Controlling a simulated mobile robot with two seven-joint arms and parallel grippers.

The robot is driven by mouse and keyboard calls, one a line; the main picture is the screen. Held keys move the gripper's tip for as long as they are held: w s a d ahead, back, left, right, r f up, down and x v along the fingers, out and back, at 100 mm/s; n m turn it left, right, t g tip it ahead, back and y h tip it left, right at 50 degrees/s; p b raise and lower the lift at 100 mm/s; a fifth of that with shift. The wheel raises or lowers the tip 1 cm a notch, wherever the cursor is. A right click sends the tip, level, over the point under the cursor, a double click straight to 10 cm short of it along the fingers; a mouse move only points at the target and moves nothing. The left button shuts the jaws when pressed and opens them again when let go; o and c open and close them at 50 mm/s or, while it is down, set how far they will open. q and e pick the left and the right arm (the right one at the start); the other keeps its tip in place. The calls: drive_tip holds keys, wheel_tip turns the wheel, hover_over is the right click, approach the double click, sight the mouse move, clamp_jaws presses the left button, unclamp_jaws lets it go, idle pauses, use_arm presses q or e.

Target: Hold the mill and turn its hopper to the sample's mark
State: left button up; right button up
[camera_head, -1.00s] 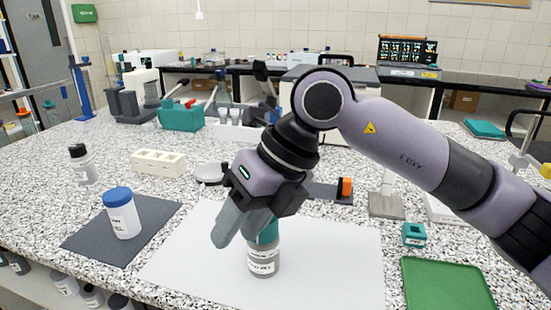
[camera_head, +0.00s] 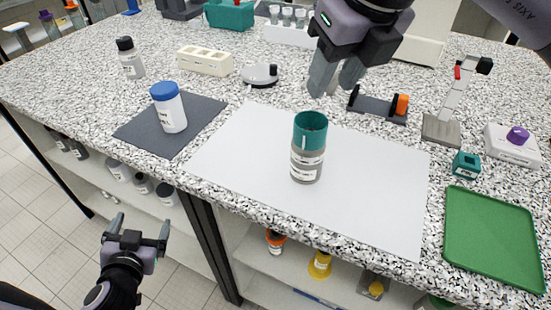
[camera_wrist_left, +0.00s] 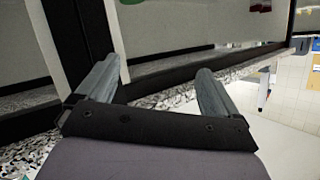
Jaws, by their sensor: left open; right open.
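The mill (camera_head: 308,148) stands upright on the white sheet (camera_head: 235,150). It has a grey body with a white label and a teal hopper (camera_head: 311,128) on top with an open mouth. A bottle with a blue cap and white label (camera_head: 169,108) stands on the dark mat (camera_head: 133,135) to the left. My right gripper (camera_head: 333,88) is open and empty, above and behind the mill, apart from it. My left gripper (camera_head: 138,224) is open and empty, low in front of the bench. The left wrist view also shows its spread fingers (camera_wrist_left: 160,85), with nothing between them.
A green tray (camera_head: 494,238) lies at the right, near a small teal block (camera_head: 466,164). Behind are a white rack (camera_head: 205,60), a dark-capped bottle (camera_head: 130,58) and an orange-ended device (camera_head: 378,104). The bench's front edge separates my left gripper from the worktop.

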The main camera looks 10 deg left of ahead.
use_arm(q)
drive_tip(key=w+a+r+t+y, duration=0.2)
drive_tip(key=r, duration=0.5)
drive_tip(key=w+a+r+t+y, duration=0.2)
drive_tip(key=r+t, duration=0.1)
drive_tip(key=r, duration=0.3)
drive_tip(key=w+d+r+m+t+h, duration=0.3)
drive_tip(key=d+r+m+h, duration=0.2)
drive_tip(key=m, duration=0.3)
drive_tip(key=w+d+r+m+h, duration=0.1)
drive_tip(key=d+r+m+h, duration=0.2)
drive_tip(key=d+m+h, duration=0.35)
drive_tip(key=m+g+h, duration=0.8)
drive_tip(key=m+g, duration=0.4)
drive_tip(key=m, duration=1.8)
approach(307, 160)
drive_tip(key=w, duration=0.1)
drive_tip(key=w+d+f, duration=0.1)
drive_tip(key=w, duration=0.1)
drive_tip(key=w+d+f, duration=0.1)
drive_tip(key=w, duration=0.1)
drive_tip(key=shift+d, duration=0.2)
drive_tip(key=shift+w+d+f+m+g+y, duration=0.15)
drive_tip(key=shift+f+m+g+y, duration=0.2)
drive_tip(key=shift+f+m+g, duration=0.3)
drive_tip(key=shift+x, duration=3.35)
